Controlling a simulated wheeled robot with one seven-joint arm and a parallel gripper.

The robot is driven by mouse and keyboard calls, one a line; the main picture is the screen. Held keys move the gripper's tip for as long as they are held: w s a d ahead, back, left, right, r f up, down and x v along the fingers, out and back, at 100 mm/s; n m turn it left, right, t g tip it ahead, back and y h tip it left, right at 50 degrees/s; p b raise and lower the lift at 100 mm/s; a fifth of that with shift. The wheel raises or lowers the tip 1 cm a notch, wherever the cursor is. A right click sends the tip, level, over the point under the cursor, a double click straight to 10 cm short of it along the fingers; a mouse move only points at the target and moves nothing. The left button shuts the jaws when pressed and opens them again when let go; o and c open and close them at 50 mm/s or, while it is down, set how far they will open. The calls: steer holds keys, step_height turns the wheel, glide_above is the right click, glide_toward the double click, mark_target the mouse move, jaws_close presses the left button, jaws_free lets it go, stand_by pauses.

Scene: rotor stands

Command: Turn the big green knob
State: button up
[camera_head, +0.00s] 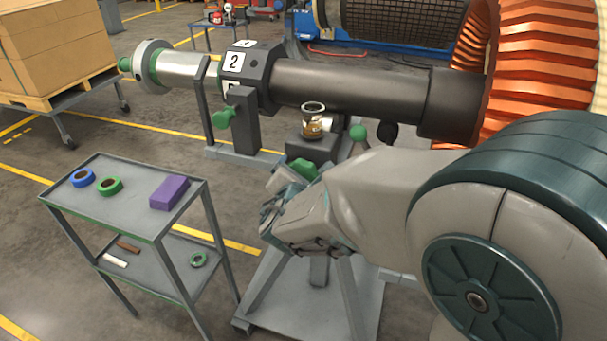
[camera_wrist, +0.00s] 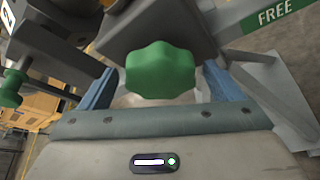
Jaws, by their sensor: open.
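The big green knob (camera_wrist: 160,70) is a lobed knob in the middle of the wrist view, on the front of a grey block. In the head view the knob (camera_head: 305,168) shows just beyond my gripper (camera_head: 280,200), partly hidden by it. My gripper is open, with one blue finger on the left of the knob and one on the right in the wrist view. A gap shows between the knob and each finger. I cannot tell how deep the knob sits between them.
A smaller green handle (camera_head: 222,117) and a green ball knob (camera_head: 358,132) are nearby on the rotor stand. A glass of brown liquid (camera_head: 313,122) stands on the grey block. A cart (camera_head: 130,205) with tape rolls and a purple box (camera_head: 169,192) stands left.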

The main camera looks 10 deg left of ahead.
steer(key=shift+w+f, duration=0.15)
steer(key=shift+w, duration=0.35)
steer(key=c, duration=1)
